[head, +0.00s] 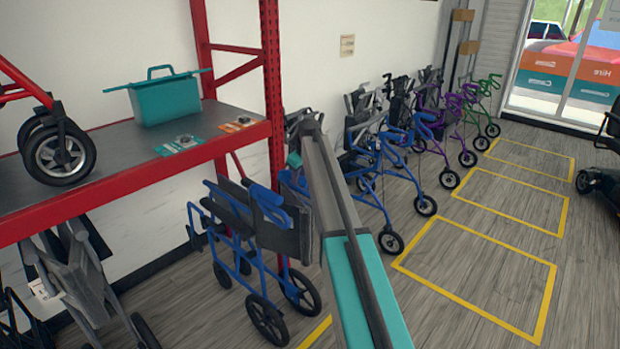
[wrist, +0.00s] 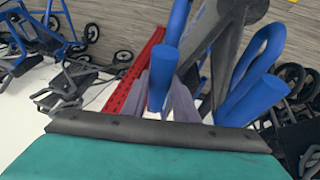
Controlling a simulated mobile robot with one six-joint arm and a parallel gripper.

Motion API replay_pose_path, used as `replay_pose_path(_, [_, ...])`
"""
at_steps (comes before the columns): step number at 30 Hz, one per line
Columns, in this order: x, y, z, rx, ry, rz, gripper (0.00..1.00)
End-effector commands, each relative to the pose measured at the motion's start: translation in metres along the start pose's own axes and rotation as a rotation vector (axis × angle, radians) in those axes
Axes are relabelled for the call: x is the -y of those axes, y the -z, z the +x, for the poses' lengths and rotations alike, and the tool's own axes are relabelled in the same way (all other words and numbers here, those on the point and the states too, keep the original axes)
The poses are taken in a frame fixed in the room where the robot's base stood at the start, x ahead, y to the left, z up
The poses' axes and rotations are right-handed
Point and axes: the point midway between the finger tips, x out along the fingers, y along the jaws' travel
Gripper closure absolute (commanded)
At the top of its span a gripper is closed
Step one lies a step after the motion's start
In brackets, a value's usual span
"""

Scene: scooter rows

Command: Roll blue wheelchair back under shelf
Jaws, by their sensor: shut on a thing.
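The blue wheelchair (head: 255,235) stands on the floor beside the red shelf's right upright, partly under the shelf's end. It has a blue frame, grey folded fabric and dark wheels. My teal and grey arm crosses in front of its right side. The red shelf (head: 125,180) has a grey deck with clear floor partly visible beneath.
A grey folded wheelchair (head: 85,275) stands under the shelf at the left. Blue walkers (head: 415,165) and purple walkers (head: 460,125) line the wall at the right. A teal basket (head: 165,98) sits on the shelf. Yellow-marked floor bays (head: 480,285) are empty.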

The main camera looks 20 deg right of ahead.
Motion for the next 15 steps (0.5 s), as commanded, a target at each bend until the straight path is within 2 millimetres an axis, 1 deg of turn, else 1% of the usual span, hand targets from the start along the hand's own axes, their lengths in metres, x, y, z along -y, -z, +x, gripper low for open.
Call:
replay_pose_path(1, [0.007,0.005,0.002,-0.006,0.013,-0.002,1.0])
replay_pose_path(11, [-0.002,0.002,0.001,-0.009,0.006,0.007,1.0])
replay_pose_path(12, [-0.003,0.002,0.0,-0.01,0.005,0.008,0.67])
replay_pose_path(14, [-0.004,0.0,0.0,-0.009,0.004,0.009,0.57])
replay_pose_path(15, [-0.005,-0.001,0.0,-0.008,0.004,0.01,0.55])
